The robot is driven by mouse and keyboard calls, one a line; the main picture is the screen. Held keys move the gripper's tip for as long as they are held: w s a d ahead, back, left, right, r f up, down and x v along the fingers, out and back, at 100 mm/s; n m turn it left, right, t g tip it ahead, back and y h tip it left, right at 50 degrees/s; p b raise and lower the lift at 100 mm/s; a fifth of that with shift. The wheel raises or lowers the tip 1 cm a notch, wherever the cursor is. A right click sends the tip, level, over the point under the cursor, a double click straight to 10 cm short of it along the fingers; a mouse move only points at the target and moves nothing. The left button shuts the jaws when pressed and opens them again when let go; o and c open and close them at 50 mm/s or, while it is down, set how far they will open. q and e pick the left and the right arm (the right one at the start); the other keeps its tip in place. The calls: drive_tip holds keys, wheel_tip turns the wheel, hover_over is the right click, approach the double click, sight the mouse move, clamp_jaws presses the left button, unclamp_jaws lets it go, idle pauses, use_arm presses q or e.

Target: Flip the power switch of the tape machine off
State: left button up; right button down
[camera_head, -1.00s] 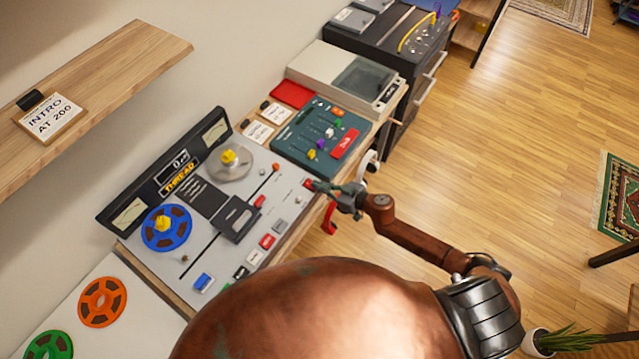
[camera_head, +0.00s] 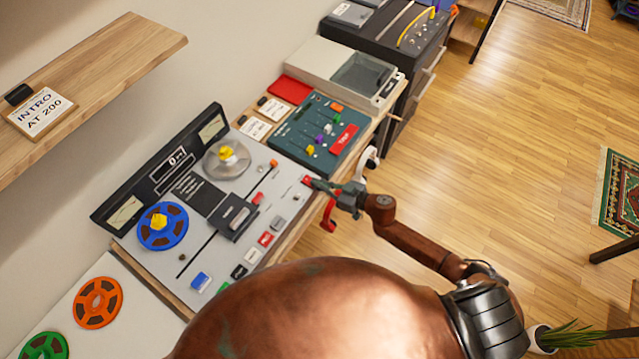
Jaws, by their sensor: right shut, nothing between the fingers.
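The tape machine (camera_head: 212,262) is a grey deck with a blue reel (camera_head: 162,226) at its left and a clear grey reel (camera_head: 227,158) at its back right. Its black upright panel (camera_head: 155,182) has two meters and a small counter, and its lower display is dark. A small red switch (camera_head: 307,180) sits at the deck's right front corner. My right gripper (camera_head: 318,184) is shut and empty, its tips at or very near this switch and partly covering it; I cannot tell whether they touch. My left gripper is not in view.
A teal mixer (camera_head: 310,142) with coloured faders stands right behind the gripper, with a beige-topped unit (camera_head: 345,72) beyond. White headphones (camera_head: 370,160) and a red item (camera_head: 328,215) hang at the bench edge.

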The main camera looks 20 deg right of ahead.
drive_tip(key=r+p+v, duration=0.1)
drive_tip(key=p+v, duration=0.2)
drive_tip(key=v, duration=0.8)
drive_tip(key=shift+r, duration=0.35)
